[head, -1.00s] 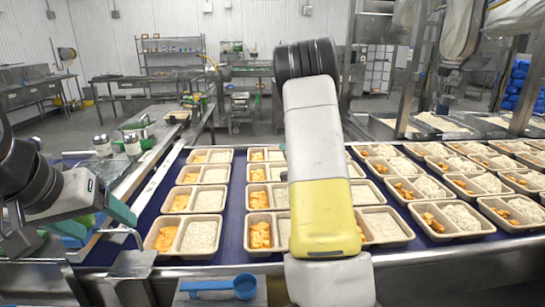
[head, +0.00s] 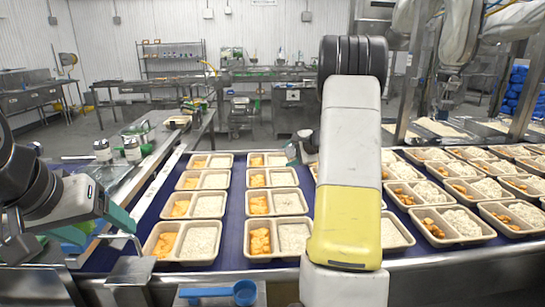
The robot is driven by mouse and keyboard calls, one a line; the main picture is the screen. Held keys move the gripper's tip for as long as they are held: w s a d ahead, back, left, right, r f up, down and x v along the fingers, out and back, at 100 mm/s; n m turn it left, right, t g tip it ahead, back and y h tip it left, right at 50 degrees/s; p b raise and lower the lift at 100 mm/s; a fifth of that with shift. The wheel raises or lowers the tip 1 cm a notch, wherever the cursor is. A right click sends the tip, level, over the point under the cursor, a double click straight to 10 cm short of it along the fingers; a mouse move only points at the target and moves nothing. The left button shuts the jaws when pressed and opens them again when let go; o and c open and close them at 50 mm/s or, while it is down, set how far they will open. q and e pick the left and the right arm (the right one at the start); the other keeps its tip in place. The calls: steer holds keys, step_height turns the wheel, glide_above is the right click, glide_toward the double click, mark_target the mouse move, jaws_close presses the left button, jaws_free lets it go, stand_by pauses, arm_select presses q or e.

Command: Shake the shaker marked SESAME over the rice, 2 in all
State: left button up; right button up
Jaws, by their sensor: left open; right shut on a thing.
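Two small shakers with metal lids, a left one (head: 102,150) and a right one (head: 133,149), stand upright at the left beside the belt; their labels are too small to read. Rice (head: 199,241) fills the right compartment of a near tray (head: 160,257), with orange food in the left one. My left gripper (head: 122,228) is open and empty at the left, short of that tray. My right gripper (head: 299,150) shows only in part at the left edge of my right arm, above the trays behind. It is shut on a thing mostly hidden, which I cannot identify.
Several filled trays stand in rows on the blue belt (head: 232,225). A blue scoop (head: 244,292) lies on a small metal stand at the front edge. My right arm covers part of the middle trays. Metal posts and bins stand at the back right.

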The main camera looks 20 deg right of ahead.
steer(key=shift+d+r+m+g+y, duration=0.1)
steer(key=shift+r+m+g+y, duration=0.15)
steer(key=shift+m+g+y, duration=0.65)
steer(key=m+y, duration=0.1)
steer(key=m+g+y, duration=0.1)
steer(key=shift+r+y, duration=0.25)
steer(key=shift+y, duration=0.05)
steer(key=m+y, duration=0.1)
steer(key=m+g+y, duration=0.1)
steer(key=y, duration=0.1)
steer(key=shift+r+m, duration=0.3)
steer(key=shift+r, duration=0.05)
steer(key=shift+r+m+y, duration=0.25)
steer(key=shift+m+y, duration=0.15)
steer(key=shift+m, duration=0.1)
